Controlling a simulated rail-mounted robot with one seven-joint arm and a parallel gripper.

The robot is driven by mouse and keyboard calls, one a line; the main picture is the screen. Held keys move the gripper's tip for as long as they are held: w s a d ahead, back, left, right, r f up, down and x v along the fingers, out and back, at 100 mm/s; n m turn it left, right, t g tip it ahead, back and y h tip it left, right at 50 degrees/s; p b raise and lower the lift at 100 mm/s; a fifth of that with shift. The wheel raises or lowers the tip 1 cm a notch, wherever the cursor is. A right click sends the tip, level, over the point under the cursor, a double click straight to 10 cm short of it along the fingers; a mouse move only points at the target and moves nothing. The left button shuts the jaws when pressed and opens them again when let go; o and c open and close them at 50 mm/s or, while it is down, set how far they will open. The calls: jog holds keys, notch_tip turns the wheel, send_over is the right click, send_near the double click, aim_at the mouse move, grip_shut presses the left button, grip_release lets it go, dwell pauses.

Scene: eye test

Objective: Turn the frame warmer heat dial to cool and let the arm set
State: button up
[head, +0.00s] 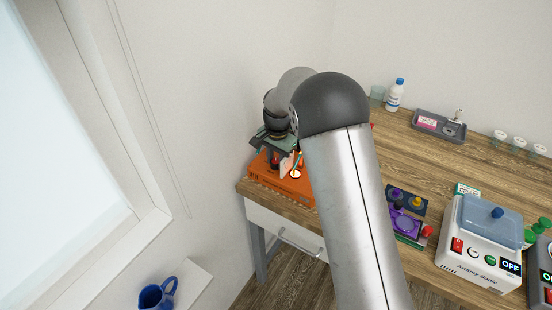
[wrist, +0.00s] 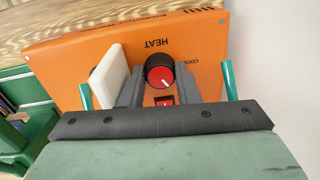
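The frame warmer is an orange box (head: 265,178) at the table's left end, partly hidden behind my arm in the head view. In the wrist view its orange face (wrist: 90,62) fills the upper middle, with HEAT and part of COOL printed upside down. The heat dial (wrist: 160,72) is black with a red face, and its white mark points down and right in the picture. A red switch (wrist: 164,101) sits below it. My gripper (wrist: 167,76) is open, its dark fingers on either side of the dial. Visible orange shows between the dial and the right finger; left contact is unclear.
A white upright piece (wrist: 112,72) stands close beside the left finger. The white wall is close at the left of the table (head: 470,150). A purple device (head: 405,224) and a white lidded machine (head: 480,262) stand to the right.

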jog(key=shift+n, duration=0.3)
jog(key=shift+f+n+b, duration=0.1)
jog(key=shift+n+b, duration=0.65)
jog(key=shift+n, duration=0.05)
jog(key=n+b, duration=0.1)
jog(key=n, duration=0.2)
jog(key=shift+n+b, duration=0.3)
jog(key=n+b, duration=0.1)
jog(key=n, duration=0.4)
jog(key=shift+n, duration=0.4)
jog(key=o, duration=1)
jog(key=r, duration=0.6)
jog(key=r+b, duration=0.1)
jog(key=r, duration=1)
jog(key=shift+w+d+r+b, duration=0.15)
jog(key=shift+d+r+b, duration=0.1)
jog(key=shift+r+b, duration=0.1)
